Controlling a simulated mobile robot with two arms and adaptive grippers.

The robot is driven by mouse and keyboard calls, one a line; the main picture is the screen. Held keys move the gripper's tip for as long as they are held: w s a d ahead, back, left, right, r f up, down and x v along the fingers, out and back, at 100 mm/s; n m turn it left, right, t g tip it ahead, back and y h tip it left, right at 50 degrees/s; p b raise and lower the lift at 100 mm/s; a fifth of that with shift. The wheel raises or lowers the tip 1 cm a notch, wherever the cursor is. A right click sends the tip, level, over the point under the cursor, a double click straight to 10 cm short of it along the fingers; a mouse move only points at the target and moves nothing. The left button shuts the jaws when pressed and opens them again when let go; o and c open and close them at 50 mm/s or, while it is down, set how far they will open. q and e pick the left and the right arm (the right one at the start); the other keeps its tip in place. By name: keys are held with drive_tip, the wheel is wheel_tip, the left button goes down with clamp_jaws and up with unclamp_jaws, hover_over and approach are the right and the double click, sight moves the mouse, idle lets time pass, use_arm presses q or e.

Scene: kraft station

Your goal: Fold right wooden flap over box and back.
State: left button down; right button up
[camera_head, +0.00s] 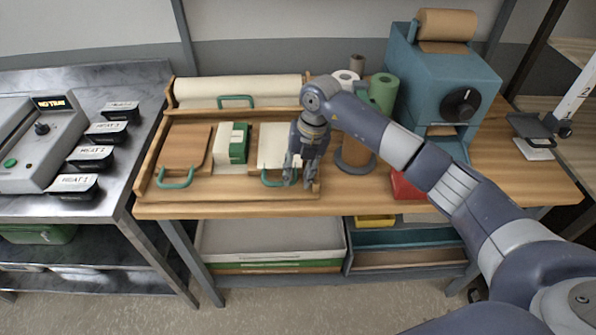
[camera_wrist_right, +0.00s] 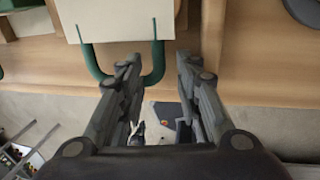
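The right flap (camera_head: 276,140) is a pale panel with a green handle (camera_head: 270,181) at its front edge. It lies flat on the wooden tray, right of the box. The box (camera_head: 238,144) is green and white and sits in the middle of the tray. My right gripper (camera_head: 301,180) points down at the right end of this handle. In the right wrist view, its fingers (camera_wrist_right: 158,68) are apart, with the right leg of the green handle (camera_wrist_right: 154,72) showing between them; contact cannot be told. The flap (camera_wrist_right: 118,18) is at the top. My left gripper is not in view.
A brown left flap (camera_head: 186,146) with a green handle lies left of the box. A white roll (camera_head: 238,90) lies behind. A round dark stand with a brown roll (camera_head: 356,155) and a blue dispenser (camera_head: 440,85) stand to the right. The tray's front strip (camera_head: 225,198) is clear.

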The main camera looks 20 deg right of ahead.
clamp_jaws()
drive_tip(key=shift+r, duration=0.15)
